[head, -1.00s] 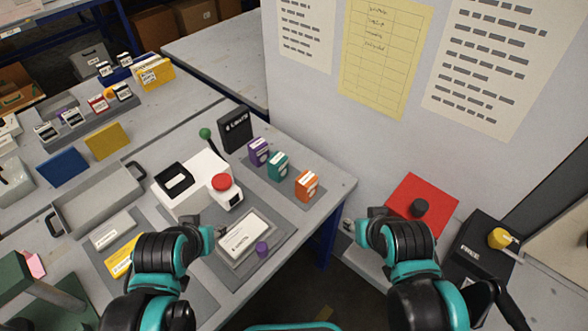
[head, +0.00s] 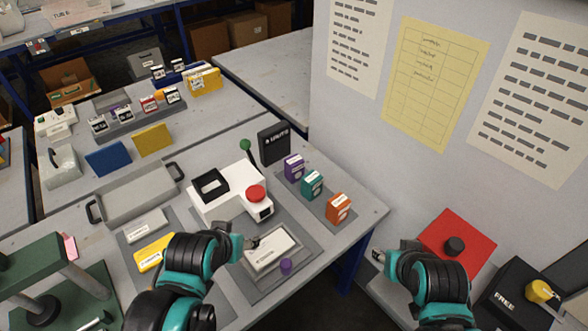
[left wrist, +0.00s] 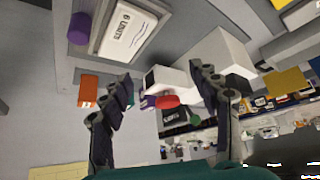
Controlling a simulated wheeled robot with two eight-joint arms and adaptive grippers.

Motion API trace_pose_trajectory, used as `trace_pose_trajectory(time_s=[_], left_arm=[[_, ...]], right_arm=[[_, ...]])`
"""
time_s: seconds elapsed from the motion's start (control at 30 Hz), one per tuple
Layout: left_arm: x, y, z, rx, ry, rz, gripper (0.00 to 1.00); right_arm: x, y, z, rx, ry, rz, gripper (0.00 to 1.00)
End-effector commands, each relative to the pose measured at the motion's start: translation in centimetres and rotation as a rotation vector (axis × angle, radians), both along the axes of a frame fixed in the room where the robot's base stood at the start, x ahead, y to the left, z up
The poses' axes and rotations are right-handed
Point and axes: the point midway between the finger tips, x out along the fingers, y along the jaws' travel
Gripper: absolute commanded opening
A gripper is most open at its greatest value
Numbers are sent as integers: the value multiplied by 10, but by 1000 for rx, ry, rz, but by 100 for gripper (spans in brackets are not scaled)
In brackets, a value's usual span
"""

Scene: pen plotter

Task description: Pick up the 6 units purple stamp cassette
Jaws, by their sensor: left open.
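The purple stamp cassette (head: 294,167) stands upright at the back of a grey mat, beside a teal cassette (head: 312,184) and an orange cassette (head: 339,208). Its white label is too small to read. It also shows, small and partly hidden behind my finger, in the left wrist view (left wrist: 148,102). My left gripper (head: 255,243) is open and empty, in front of the white stamping machine and over the edge of the label plate, short of the cassettes. The left wrist view shows its spread fingers (left wrist: 162,75). My right gripper (head: 379,256) is by the red pad; its fingers are too small to judge.
The white machine (head: 222,198) with a red button and green-knobbed lever stands left of the cassettes. A black sign (head: 273,145) stands behind them. A plate (head: 270,250) marked "6 UNITS" and a small purple cylinder (head: 286,266) lie in front. A wall panel rises to the right.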

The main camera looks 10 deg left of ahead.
Motion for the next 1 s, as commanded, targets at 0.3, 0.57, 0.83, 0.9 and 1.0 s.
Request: trace_pose_trajectory(time_s=[0.3, 0.57, 0.83, 0.9, 1.0], left_arm=[[82, -16, 56, 43, 82, -188, 66], [179, -36, 67, 76, 153, -418, 66], [274, -57, 33, 90, 199, -667, 66], [292, -62, 20, 94, 204, -724, 66], [310, -67, 3, 95, 208, -786, 66]], right_arm=[[0, 0, 27, 0, 0, 0, 40], [0, 0, 51, 0, 0, 0, 40], [0, 0, 74, 0, 0, 0, 40], [0, 0, 79, 0, 0, 0, 40], [0, 0, 84, 0, 0, 0, 40]])
